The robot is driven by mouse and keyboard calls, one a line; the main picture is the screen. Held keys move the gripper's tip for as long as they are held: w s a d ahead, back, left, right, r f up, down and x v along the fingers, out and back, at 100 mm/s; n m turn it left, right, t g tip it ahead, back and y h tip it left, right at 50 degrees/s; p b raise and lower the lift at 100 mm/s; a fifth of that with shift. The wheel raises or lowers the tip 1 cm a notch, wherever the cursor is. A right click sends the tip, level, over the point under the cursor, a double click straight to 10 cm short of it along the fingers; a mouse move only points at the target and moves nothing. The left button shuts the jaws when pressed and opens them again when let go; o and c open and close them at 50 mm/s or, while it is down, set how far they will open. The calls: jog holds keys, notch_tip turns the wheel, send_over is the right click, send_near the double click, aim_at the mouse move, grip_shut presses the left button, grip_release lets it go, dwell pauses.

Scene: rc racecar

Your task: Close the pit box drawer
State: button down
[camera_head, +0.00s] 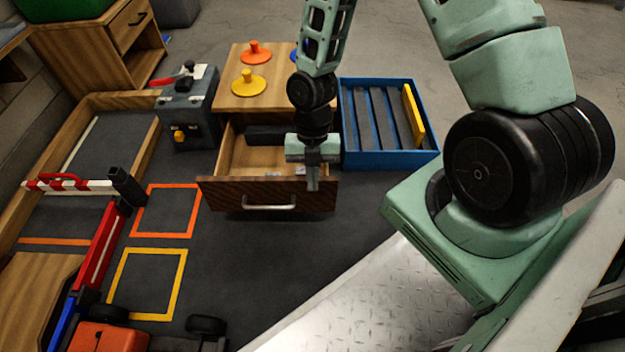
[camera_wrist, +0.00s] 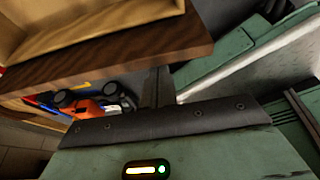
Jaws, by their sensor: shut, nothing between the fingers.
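The pit box (camera_head: 233,104) is a wooden box with its drawer pulled out toward me. The drawer (camera_head: 225,194) has a dark wood front and a pale inside, with a dark block (camera_head: 266,133) and a small light item at its right. Its silver handle (camera_head: 269,206) is on the front face. My gripper (camera_head: 313,185) is shut and empty, pointing down at the right part of the drawer front. In the wrist view the drawer front (camera_wrist: 130,62) crosses the upper left, close beside my fingers (camera_wrist: 157,88). I cannot tell if they touch it.
A blue rack (camera_head: 372,158) stands right of the pit box, with a yellow piece in it. A red-and-white barrier (camera_head: 68,184) is far left. Dark floor before the drawer is clear.

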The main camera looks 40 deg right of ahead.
jog(key=shift+d, duration=0.1)
jog(key=shift+w+d+r+p, duration=0.15)
jog(key=shift+w+p, duration=0.15)
jog(key=shift+p, duration=0.1)
jog(key=w+d+p, duration=0.7)
jog(key=w+d, duration=0.4)
jog(key=w, duration=0.4)
jog(key=shift+p, duration=0.35)
jog(key=shift+s+a, duration=0.1)
jog(key=shift+a, duration=0.05)
